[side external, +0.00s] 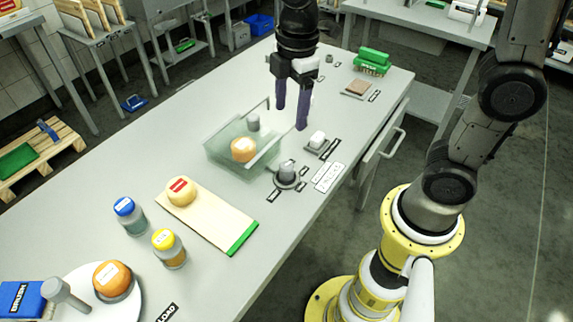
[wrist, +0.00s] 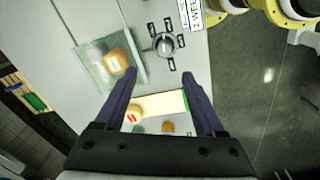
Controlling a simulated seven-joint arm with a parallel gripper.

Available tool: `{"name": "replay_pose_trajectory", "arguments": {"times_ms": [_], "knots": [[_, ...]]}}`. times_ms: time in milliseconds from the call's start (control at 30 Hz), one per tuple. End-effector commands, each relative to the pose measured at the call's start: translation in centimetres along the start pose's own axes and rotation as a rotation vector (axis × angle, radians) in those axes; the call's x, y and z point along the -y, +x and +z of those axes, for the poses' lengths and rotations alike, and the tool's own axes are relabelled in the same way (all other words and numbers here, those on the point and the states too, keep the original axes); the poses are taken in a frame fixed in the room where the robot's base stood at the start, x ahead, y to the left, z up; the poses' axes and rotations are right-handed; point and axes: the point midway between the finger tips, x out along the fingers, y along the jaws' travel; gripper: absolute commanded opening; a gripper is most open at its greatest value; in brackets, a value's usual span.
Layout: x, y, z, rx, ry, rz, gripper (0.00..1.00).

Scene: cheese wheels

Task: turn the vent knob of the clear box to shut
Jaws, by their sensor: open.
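The clear box (side external: 214,150) stands on the table with an orange cheese wheel (side external: 243,149) in it; the box also shows in the wrist view (wrist: 88,62). A grey cylindrical knob (side external: 253,122) shows at the box's far part; I cannot tell if it is the vent knob. A separate grey dial knob (side external: 287,170), ringed by small labels, sits on the table beside the box, and in the wrist view (wrist: 165,45) beyond the fingertips. My gripper (side external: 290,117) is open and empty, above the table beside the box, touching no knob. The knobs' label words are unreadable.
A white block on a grey base (side external: 317,140) and a label plate (side external: 328,177) lie near the dial. A board (side external: 215,222) with a cheese wheel (side external: 181,191), two jars (side external: 130,215) and a white plate (side external: 75,300) stand nearer. Green blocks (side external: 373,60) are at the far end.

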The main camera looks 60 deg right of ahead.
Motion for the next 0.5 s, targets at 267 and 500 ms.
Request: {"name": "replay_pose_trajectory", "arguments": {"times_ms": [267,500], "knots": [[0.2,2.8,-1.0,0.037,-0.028,-0.064,0.72],[0.5,6.3,-0.8,0.038,-0.026,-0.066,0.72]]}}
